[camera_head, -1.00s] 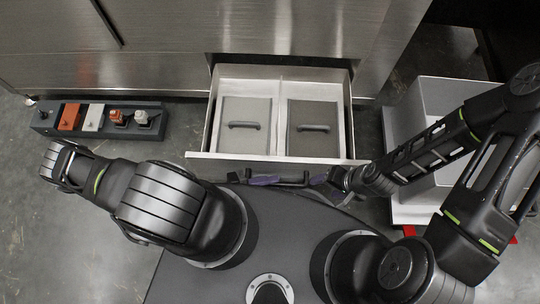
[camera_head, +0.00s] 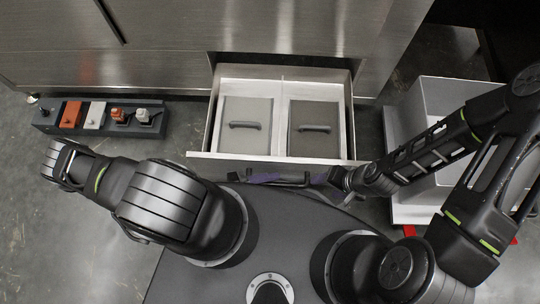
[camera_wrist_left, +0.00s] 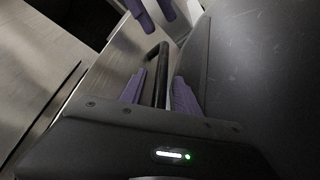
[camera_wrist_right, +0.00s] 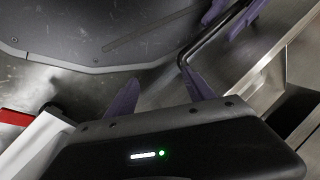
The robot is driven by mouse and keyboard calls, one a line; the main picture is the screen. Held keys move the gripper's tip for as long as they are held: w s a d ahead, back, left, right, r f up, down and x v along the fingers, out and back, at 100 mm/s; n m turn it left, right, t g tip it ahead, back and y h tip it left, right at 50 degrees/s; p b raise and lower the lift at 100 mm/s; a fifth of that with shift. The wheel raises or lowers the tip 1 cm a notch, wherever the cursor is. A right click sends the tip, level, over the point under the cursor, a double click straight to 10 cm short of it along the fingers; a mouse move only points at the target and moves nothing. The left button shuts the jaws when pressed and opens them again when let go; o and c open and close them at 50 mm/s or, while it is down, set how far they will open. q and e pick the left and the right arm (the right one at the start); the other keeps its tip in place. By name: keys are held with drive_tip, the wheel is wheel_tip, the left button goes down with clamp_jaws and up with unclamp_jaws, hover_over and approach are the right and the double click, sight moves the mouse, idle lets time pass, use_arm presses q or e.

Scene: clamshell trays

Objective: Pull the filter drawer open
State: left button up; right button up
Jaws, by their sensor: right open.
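The filter drawer (camera_head: 277,166) stands pulled out of the steel cabinet, with two grey lidded boxes inside. Its dark bar handle (camera_head: 292,184) runs along the front face. My left gripper (camera_head: 264,178) is at the left part of this handle. In the left wrist view the handle bar (camera_wrist_left: 157,68) passes between its purple fingers (camera_wrist_left: 160,90); whether both touch it is unclear. My right gripper (camera_head: 322,180) is open at the right end of the handle. In the right wrist view its fingers (camera_wrist_right: 160,95) are wide apart, with the handle's bent end (camera_wrist_right: 186,60) close by.
A dark tray (camera_head: 52,127) with several small parts lies on the floor at left. A white open bin (camera_head: 430,207) stands at right, under my right arm. The steel cabinet (camera_head: 160,65) closes off the back. My own base is close to the drawer front.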

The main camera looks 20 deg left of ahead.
use_arm(q)
drive_tip(key=p+v, duration=0.1)
drive_tip(key=v, duration=0.6)
drive_tip(key=shift+s+a, duration=0.2)
drive_tip(key=shift+a, duration=0.15)
drive_tip(key=shift+r, duration=0.1)
